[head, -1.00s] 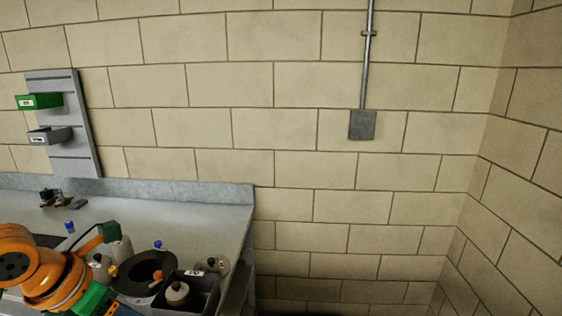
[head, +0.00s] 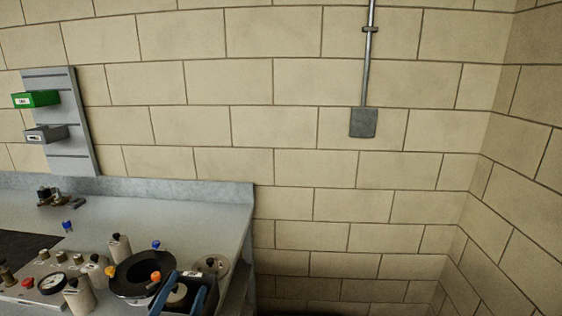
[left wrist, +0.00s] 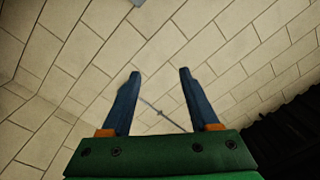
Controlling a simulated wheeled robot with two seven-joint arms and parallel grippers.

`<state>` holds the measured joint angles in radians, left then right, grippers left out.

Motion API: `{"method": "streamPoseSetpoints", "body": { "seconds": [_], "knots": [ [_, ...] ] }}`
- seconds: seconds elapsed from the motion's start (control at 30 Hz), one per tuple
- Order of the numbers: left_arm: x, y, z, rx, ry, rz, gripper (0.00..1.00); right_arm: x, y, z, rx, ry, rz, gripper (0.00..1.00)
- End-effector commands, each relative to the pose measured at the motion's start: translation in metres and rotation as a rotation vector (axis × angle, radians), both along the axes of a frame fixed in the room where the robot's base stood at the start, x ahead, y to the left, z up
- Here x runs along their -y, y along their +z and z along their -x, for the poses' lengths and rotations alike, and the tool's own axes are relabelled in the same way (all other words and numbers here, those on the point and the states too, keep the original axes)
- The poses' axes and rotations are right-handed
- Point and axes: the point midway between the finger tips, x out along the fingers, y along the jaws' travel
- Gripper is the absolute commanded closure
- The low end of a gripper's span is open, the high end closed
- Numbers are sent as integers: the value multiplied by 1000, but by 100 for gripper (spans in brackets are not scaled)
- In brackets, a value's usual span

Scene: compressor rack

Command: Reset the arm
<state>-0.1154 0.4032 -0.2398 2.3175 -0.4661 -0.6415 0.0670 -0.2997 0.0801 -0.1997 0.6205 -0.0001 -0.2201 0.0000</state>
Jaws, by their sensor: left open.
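My left gripper (head: 183,292) shows at the bottom edge of the head view as two blue fingers in front of the bench's right end. In the left wrist view my left gripper (left wrist: 160,72) has its two blue fingers spread apart with nothing between them. Most of my left arm is out of the head view. My right gripper is in neither view.
The grey bench (head: 140,210) fills the lower left. It carries several bottles, a dark round dish (head: 130,272), a gauge (head: 52,284) and small fittings. A panel with a green bin (head: 36,98) and grey bin (head: 46,134) stands behind. Right of the bench is clear.

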Motion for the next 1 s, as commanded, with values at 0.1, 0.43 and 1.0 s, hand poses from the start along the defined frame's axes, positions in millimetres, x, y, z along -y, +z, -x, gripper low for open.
{"method": "streamPoseSetpoints", "body": {
  "seconds": [0.1,0.43,1.0],
  "knots": [
    [-19,-94,38,-394,146,183,39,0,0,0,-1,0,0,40],
    [-1,-221,186,-1146,308,416,39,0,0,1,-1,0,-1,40],
    [3,-441,267,-1427,347,399,39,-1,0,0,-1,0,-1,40]
  ]
}}
